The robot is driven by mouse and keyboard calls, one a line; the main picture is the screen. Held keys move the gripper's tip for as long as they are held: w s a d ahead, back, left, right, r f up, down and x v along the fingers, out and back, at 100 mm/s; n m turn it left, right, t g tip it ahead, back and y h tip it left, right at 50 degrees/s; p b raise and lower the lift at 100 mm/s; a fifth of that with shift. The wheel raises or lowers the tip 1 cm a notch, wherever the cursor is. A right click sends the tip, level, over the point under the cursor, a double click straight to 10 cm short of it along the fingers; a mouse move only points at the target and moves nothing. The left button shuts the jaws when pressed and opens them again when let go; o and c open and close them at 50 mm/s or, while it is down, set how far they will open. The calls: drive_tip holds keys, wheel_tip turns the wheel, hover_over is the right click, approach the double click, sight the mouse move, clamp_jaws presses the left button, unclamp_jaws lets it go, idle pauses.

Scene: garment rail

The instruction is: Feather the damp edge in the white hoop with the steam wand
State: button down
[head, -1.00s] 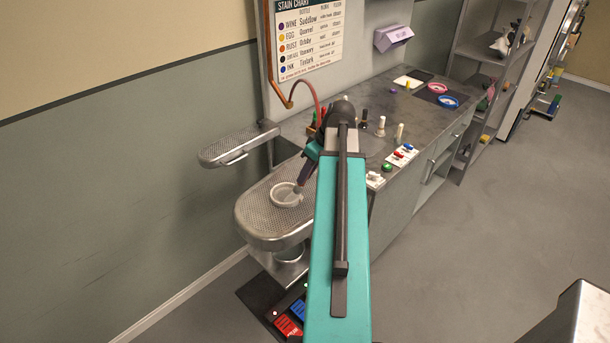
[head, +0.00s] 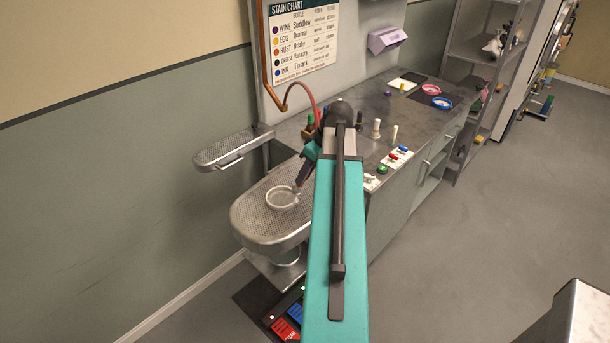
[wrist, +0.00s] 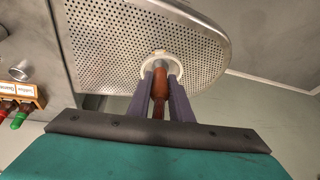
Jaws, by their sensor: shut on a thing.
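The white hoop (head: 282,207) lies on the perforated oval board (head: 250,217) in the head view. It also shows in the wrist view (wrist: 146,67), on the near end of the board, partly behind my fingers. My gripper (wrist: 161,78) is shut on the steam wand (wrist: 158,92), a reddish-brown piece between its two purple-grey fingers. In the wrist view the wand's end lines up with the inside of the hoop. In the head view my gripper (head: 299,184) is over the hoop's right side, partly hidden by my arm. I cannot tell whether the wand touches the cloth.
A smaller perforated board (head: 232,150) stands behind, near the wall. Red and blue pedals (head: 285,329) are on the floor. Open floor lies right.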

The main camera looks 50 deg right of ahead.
drive_tip(key=shift+w+d, duration=0.3)
drive_tip(key=shift+d, duration=0.2)
drive_tip(key=shift+w+d, duration=0.25)
drive_tip(key=shift+d, duration=0.2)
drive_tip(key=shift+w, duration=0.15)
drive_tip(key=shift+w+d, duration=0.25)
drive_tip(key=shift+w, duration=0.25)
drive_tip(key=shift+w+d, duration=0.2)
drive_tip(key=shift+w, duration=0.3)
drive_tip(key=shift+r, duration=0.1)
wheel_tip(320, 180, up, 7)
drive_tip(key=p, duration=0.3)
drive_tip(key=shift+p, duration=0.35)
idle(0.4)
idle(0.5)
